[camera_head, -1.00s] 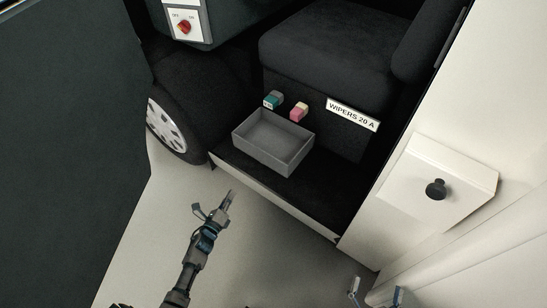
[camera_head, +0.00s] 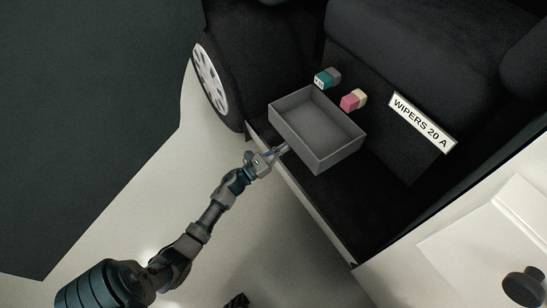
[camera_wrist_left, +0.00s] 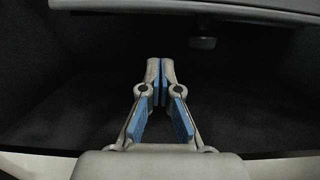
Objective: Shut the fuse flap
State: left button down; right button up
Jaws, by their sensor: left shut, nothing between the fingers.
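A white panel (camera_head: 510,240) with a round black knob (camera_head: 524,287) is at the lower right of the head view; I cannot tell for sure that it is the fuse flap. A grey open-topped tray (camera_head: 335,160) juts out below the seat and looks empty. My left gripper (camera_head: 284,149) is at the tray's front left wall, low down; whether it touches is unclear. In the left wrist view the left gripper (camera_wrist_left: 160,62) has its fingers together with nothing between them, below a dark grey underside (camera_wrist_left: 245,14). My right gripper is not seen.
A teal-and-grey block (camera_head: 328,78) and a pink-and-cream block (camera_head: 353,100) are behind the tray, left of the "WIPERS 20 A" label (camera_head: 422,122). A wheel (camera_head: 209,78) and a dark door panel (camera_head: 90,110) are at left.

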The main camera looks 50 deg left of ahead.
pick_arm(q)
jog(key=r, duration=0.3)
jog(key=shift+s+a+r+p, duration=0.1)
jog(key=shift+s+r+p, duration=0.1)
jog(key=shift+r+p, duration=0.15)
